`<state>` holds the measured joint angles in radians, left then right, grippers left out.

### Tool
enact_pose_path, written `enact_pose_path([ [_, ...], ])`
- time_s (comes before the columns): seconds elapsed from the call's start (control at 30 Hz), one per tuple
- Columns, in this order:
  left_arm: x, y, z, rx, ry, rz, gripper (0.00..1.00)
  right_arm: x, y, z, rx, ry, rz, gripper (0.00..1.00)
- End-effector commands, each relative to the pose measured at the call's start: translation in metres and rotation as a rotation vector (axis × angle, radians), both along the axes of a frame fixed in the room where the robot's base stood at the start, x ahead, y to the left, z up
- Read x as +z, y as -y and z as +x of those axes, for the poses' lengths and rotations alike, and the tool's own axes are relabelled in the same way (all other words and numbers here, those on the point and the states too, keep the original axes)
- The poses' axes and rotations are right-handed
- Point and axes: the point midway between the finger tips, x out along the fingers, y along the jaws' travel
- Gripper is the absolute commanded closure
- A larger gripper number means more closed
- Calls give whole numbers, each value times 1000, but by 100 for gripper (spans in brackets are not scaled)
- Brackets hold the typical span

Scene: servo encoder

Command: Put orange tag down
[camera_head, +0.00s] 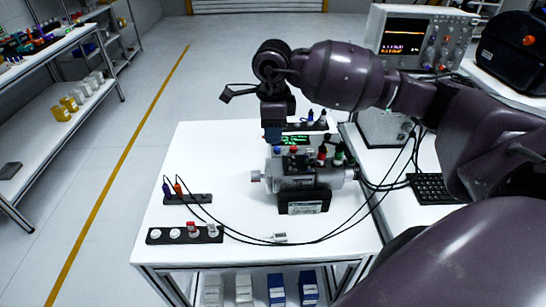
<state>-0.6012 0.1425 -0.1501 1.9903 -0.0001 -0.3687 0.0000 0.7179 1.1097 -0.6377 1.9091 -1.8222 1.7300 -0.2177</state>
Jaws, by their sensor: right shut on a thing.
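My right gripper (273,136) points down over the back of the white table (210,150), just behind the servo unit (300,178). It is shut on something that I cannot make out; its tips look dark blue. No orange tag shows clearly. An orange plug (178,187) stands upright beside a blue plug (166,189) in a black holder (188,199) at the table's left. The silver servo unit sits in a black labelled stand (304,203) with several coloured plugs on top. My left gripper is out of view.
A black strip (185,236) with white and red caps lies at the front left. Thin cables cross the table's front, past a small white connector (280,238). An oscilloscope (420,38) stands at the back right. The table's back left is clear.

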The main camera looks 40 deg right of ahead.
Motion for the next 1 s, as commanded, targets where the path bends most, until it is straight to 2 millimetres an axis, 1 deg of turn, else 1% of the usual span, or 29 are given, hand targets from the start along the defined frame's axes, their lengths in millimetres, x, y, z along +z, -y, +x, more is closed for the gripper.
enact_pose_path([
  [0.03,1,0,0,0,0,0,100,-11,0,-1,0,-5,2,96],
  [0.1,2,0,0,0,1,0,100,-24,0,-1,0,-4,0,96],
  [0.2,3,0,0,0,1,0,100,-36,0,0,-1,-1,1,96],
  [0.47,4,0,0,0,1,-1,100,-52,0,0,0,-1,1,96],
  [0.7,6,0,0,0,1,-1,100,-83,0,0,-1,-3,2,96],
  [0.8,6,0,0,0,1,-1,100,-88,0,0,0,0,0,96],
  [1.0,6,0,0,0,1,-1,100,-87,0,0,0,0,0,96],
])
